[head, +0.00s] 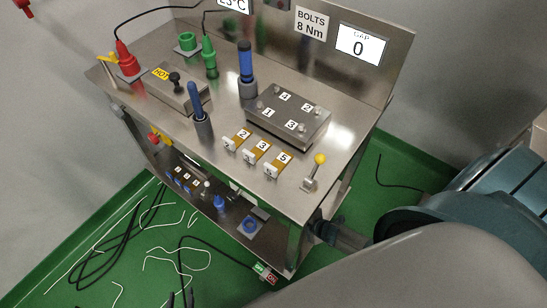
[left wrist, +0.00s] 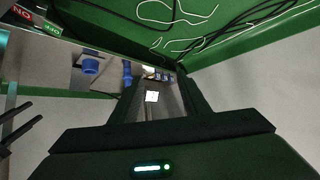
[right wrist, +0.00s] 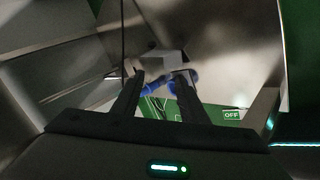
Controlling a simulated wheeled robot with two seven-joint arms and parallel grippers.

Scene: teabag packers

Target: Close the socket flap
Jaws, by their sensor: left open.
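On the lower shelf, a blue round socket (head: 250,225) sits on a grey plate near the front right; it also shows in the left wrist view (left wrist: 90,66). I cannot make out the position of its flap. In the right wrist view, blue parts (right wrist: 155,82) show under a grey box-like piece, beyond my right gripper (right wrist: 160,76). Its fingers are apart, and I see nothing clearly clamped between them.
The steel bench top (head: 160,115) carries a red plug (head: 127,62), a green plug (head: 209,55), blue-handled tools and a numbered bolt plate (head: 288,112). A blue knob-like part (head: 219,203) stands on the lower shelf. A green and red switch box (head: 265,272) hangs low in front; cables lie on the green floor.

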